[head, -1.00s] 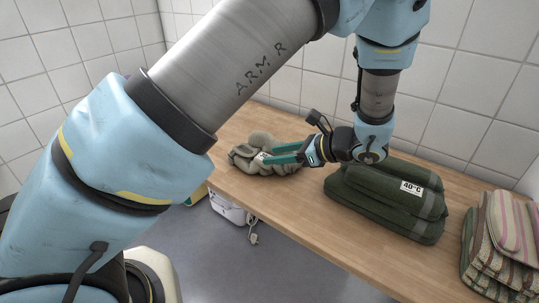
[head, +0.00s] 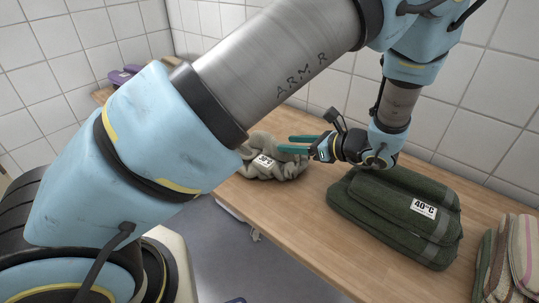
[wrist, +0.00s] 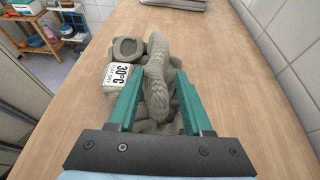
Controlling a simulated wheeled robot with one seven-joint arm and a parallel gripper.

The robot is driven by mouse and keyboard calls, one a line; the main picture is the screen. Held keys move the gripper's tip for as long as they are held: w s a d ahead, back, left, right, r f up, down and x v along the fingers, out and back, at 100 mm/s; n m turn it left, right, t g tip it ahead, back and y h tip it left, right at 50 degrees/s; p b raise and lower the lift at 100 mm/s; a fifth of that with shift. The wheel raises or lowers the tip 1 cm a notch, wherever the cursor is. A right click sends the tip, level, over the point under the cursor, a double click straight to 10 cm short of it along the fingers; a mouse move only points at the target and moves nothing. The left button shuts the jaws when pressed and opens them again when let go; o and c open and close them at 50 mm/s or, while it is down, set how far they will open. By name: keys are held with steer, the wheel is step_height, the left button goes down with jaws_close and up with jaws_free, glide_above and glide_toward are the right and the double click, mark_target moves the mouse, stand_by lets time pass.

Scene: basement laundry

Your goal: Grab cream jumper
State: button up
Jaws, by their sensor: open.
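The cream jumper (head: 268,162) lies crumpled on the wooden counter, with a white care tag on it. In the wrist view the jumper (wrist: 158,75) shows knitted folds, a rolled cuff and a tag marked 30°C. My gripper (head: 292,144) is open, its teal fingers at the jumper's right side in the head view. In the wrist view the fingers of my gripper (wrist: 162,85) are spread over the jumper, with a knitted fold between them. I cannot tell whether they touch it. The fingers hide part of the jumper.
A dark green folded stack (head: 395,215) tagged 40°C lies right of the jumper on the counter (head: 285,222). A striped folded pile (head: 515,258) is at the far right. Purple items (head: 124,75) lie at the back left. A tiled wall runs behind the counter.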

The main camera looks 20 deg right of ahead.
mark_target(272, 143)
steer(key=shift+x, duration=0.8)
steer(key=p+x, duration=0.2)
steer(key=x, duration=0.2)
steer(key=shift+w+a, duration=0.15)
steer(key=shift+a, duration=0.2)
steer(key=shift+w+a+f, duration=0.15)
steer(key=shift+w+f, duration=0.15)
steer(key=shift+c, duration=0.3)
jaws_close()
